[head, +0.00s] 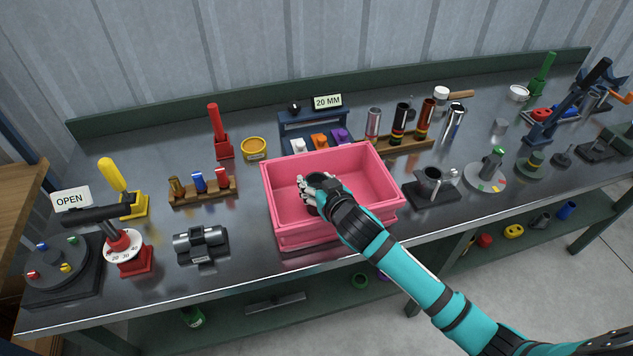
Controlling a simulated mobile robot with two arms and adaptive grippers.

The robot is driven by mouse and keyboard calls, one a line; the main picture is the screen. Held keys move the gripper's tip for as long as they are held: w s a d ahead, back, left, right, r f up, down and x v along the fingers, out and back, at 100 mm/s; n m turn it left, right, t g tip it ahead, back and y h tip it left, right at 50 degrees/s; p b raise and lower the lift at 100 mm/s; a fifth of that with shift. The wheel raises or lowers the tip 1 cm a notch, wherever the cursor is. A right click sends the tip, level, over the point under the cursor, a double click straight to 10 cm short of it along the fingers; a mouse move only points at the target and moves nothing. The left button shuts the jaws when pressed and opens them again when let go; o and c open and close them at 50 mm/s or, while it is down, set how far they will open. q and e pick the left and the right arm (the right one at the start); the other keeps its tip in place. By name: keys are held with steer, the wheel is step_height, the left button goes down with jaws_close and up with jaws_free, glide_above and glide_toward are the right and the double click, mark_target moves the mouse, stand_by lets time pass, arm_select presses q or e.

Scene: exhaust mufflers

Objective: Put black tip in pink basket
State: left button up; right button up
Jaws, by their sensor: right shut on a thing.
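A pink basket (288,235) stands near the front edge of the bench, around its middle. My right gripper (312,192) reaches in from the lower right and is over the basket's open top, at or just below rim height. It is shut on a dark round piece, the black tip (315,179), which is partly hidden by the fingers. I cannot tell whether the tip touches the basket floor. My left gripper is not in view.
Left of the basket are a muffler-like cylinder in a black cradle (201,243) and a wooden rack (203,192). Behind stands a blue station with a 20 MM sign (328,102). A black fixture with a metal cup (432,186) stands close on the right.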

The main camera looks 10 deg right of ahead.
steer(key=o, duration=1.3)
steer(key=shift+s+r, duration=0.1)
steer(key=shift+r, duration=0.05)
steer(key=shift+s, duration=0.35)
steer(key=b+v, duration=0.1)
steer(key=v, duration=1)
steer(key=shift+s+d, duration=0.1)
